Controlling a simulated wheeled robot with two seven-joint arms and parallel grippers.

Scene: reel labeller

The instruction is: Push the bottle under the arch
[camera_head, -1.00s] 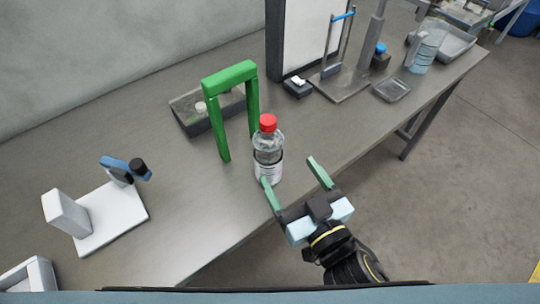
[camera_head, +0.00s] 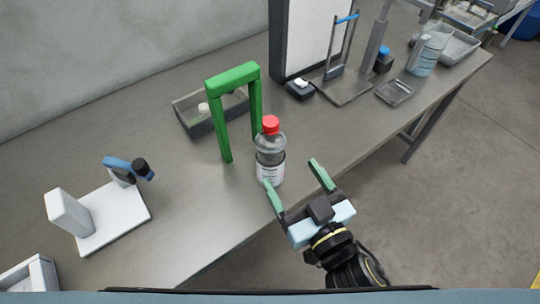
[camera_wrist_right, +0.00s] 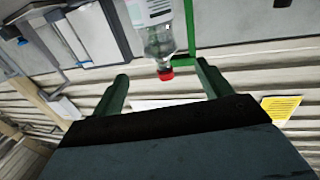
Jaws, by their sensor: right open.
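A clear bottle (camera_head: 270,158) with a red cap and white label stands upright on the bench, just to the right of the green arch (camera_head: 233,78). The arch stands on two legs, and the bottle is outside its opening. My right gripper (camera_head: 295,172) is open at the bench's front edge, its left finger close to the bottle's lower front; I cannot tell whether they touch. In the right wrist view the bottle (camera_wrist_right: 159,30) shows beyond and between the open fingers, and part of the arch (camera_wrist_right: 188,35) is behind it. My left gripper is not in view.
A grey tray (camera_head: 190,122) lies behind the arch. A white stand with a blue clamp (camera_head: 118,165) is at left. A dark-framed white panel (camera_head: 308,35) and a rod stand (camera_head: 343,88) are at the back right.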

